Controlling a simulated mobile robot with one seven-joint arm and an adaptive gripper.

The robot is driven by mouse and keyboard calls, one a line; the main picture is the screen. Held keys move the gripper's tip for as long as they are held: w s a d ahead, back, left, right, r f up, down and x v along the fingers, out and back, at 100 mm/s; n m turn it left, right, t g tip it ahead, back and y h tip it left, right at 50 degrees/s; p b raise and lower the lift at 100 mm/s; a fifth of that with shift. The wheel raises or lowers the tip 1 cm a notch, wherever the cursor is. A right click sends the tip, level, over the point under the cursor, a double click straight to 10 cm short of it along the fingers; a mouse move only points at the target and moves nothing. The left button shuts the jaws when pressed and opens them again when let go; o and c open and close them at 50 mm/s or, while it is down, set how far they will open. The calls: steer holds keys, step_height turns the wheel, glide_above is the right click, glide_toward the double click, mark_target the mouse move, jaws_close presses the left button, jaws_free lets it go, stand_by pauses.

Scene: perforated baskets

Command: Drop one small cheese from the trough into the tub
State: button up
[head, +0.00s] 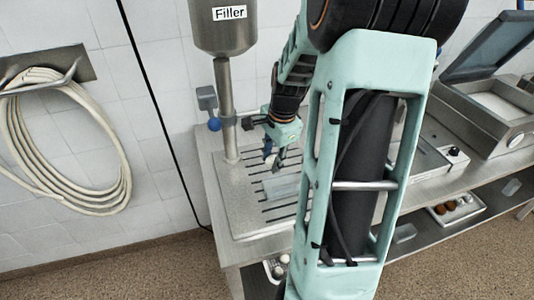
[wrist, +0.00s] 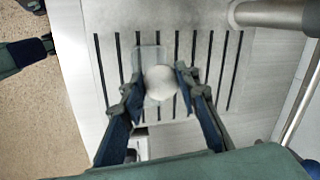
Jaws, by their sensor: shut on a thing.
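My gripper (wrist: 154,88) is shut on a round white cheese (wrist: 160,83), with one finger on each side of it. In the head view my gripper (head: 276,159) is above the slotted metal worktop, and the cheese is only a small pale patch there. A clear, shallow tub (wrist: 149,57) lies on the slots below, partly hidden by the cheese in the wrist view. The tub also shows in the head view (head: 284,188). A white container (head: 268,269) with pale round pieces is low at the front, partly hidden by my arm; I cannot tell whether it is the trough.
The slotted drain plate (head: 238,200) surrounds the tub. The filler's metal post (head: 226,110) rises at its back left. A tray (head: 472,211) with brown and white round things is on the lower shelf. An open-lidded machine (head: 485,110) stands at the right.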

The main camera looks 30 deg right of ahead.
steer(key=shift+s+f+b, duration=0.15)
steer(key=shift+f+b, duration=0.2)
steer(key=shift+f, duration=0.15)
steer(key=b+x, duration=0.2)
steer(key=s+b+x, duration=0.1)
steer(key=b+x, duration=0.1)
steer(key=x, duration=0.1)
steer(key=shift+f, duration=0.35)
steer(key=o, duration=1.6)
steer(key=shift+r, duration=0.15)
steer(key=shift+w+p+v, duration=0.25)
steer(key=shift+p+v, duration=0.7)
steer(key=shift+v, duration=0.35)
steer(key=shift+w+p+v, duration=0.3)
steer(key=shift+p+v, duration=0.65)
steer(key=shift+v, duration=0.3)
steer(key=shift+w+p+v, duration=0.25)
steer(key=shift+p+v, duration=0.7)
steer(key=shift+v, duration=0.35)
steer(key=shift+r, duration=0.15)
